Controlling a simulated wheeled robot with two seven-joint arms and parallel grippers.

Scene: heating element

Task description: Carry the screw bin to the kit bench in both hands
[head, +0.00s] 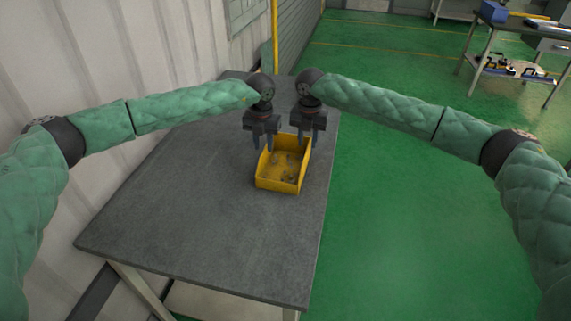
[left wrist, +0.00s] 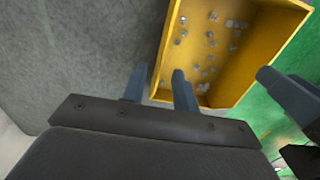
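The yellow screw bin (head: 283,177) rests on a grey table, with several small metal pieces inside; it also shows in the left wrist view (left wrist: 238,50). My left gripper (head: 263,142) is at the bin's far left corner, pointing down, with its fingers apart. In the left wrist view my left gripper (left wrist: 159,80) has one finger outside the bin's wall and the other over its inner side; I cannot tell whether they touch it. My right gripper (head: 307,140) is at the far right corner, its fingers apart. Its exact contact with the bin is hidden.
The grey table (head: 190,195) is bare to the left and front of the bin. A corrugated wall (head: 120,60) runs along its left side. Green floor (head: 400,230) is open on the right. A bench (head: 515,28) with a blue box and lower-shelf items stands at back right.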

